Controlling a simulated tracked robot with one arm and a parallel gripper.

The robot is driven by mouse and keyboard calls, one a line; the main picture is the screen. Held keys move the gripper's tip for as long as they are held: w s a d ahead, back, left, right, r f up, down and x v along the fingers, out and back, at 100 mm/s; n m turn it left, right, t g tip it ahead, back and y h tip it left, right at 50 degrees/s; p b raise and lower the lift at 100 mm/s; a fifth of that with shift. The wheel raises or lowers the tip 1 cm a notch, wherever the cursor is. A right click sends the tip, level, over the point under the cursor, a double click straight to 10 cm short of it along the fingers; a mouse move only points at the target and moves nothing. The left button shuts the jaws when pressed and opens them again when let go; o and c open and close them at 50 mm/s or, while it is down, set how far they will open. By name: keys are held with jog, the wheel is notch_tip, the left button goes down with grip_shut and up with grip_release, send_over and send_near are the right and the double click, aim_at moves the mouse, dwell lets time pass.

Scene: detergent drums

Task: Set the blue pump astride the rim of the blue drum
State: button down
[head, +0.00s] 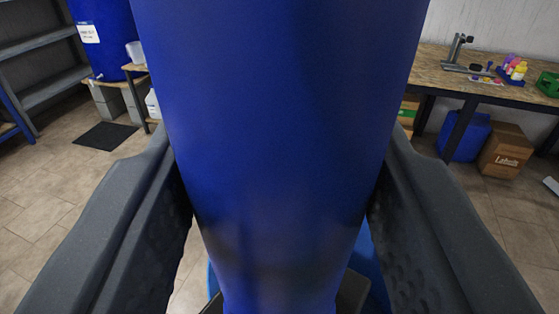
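The blue pump (285,130) fills the middle of the head view as a large upright blue body, narrowing towards the bottom. My gripper (280,175) has one dark grey finger on each side of it, and both pads press against its sides. A lighter blue curved piece shows low behind the pump (369,262); it looks like part of the blue drum below. Most of that drum is hidden by the pump and fingers. I cannot tell whether the pump touches its rim.
A labelled blue barrel (105,35) stands on grey blocks at the upper left, beside shelving (40,50) and a dark mat (105,136). A workbench (450,75) with small bottles is at the right, with a cardboard box (505,148) below. Tiled floor is clear at left.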

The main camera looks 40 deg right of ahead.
notch_tip(320, 180, down, 33)
jog(key=b, duration=1.7)
dwell(0.9)
jog(key=shift+r, duration=0.1)
dwell(0.3)
jog(key=c, duration=0.7)
grip_release()
jog(key=shift+c, duration=0.2)
jog(key=shift+s+b, duration=0.1)
jog(key=shift+b, duration=0.2)
jog(key=v, duration=1.3)
jog(key=shift+s+a, duration=0.25)
